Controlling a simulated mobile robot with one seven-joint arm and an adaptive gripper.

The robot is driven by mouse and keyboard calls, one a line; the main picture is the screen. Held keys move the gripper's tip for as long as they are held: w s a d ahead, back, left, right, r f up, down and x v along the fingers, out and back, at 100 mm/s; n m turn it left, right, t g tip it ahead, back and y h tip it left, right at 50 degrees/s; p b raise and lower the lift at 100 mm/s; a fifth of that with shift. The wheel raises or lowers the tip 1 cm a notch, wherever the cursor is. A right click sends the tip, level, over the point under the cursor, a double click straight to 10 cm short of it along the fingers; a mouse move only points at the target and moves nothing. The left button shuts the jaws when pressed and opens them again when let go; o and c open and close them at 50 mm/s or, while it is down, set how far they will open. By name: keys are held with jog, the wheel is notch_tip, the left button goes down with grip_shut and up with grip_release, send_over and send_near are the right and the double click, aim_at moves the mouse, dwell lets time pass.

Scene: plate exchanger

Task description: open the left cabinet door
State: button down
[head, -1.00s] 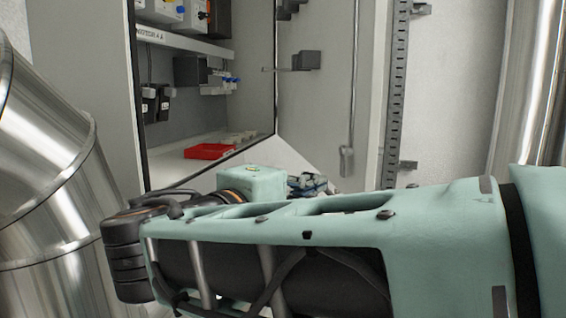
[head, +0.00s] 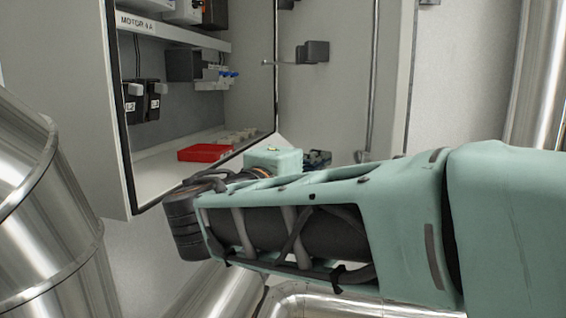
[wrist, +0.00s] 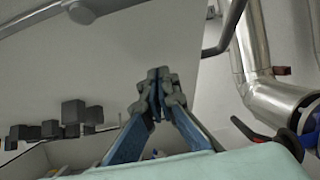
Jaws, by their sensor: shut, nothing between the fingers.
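In the head view a pale grey cabinet door (head: 335,95) stands open, its inner face showing with a dark box and a vertical rod. The cabinet (head: 65,90) is open beside it, its interior visible to the left. My gripper (wrist: 160,88) shows in the wrist view with its blue fingers together and empty. A pale panel (wrist: 125,60) fills the view behind the fingertips, probably the door; I cannot tell whether they touch it. In the head view my arm hides the lower door, and the fingertips cannot be made out clearly.
A red tray (head: 204,152) and small parts lie on the cabinet floor. A shiny large pipe (head: 40,200) stands close at the left, another (head: 540,75) at the right, and pipes (head: 330,300) run below my arm. Dark boxes (wrist: 74,111) show in the wrist view.

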jog(key=shift+x, duration=1.2)
jog(key=shift+d, duration=0.15)
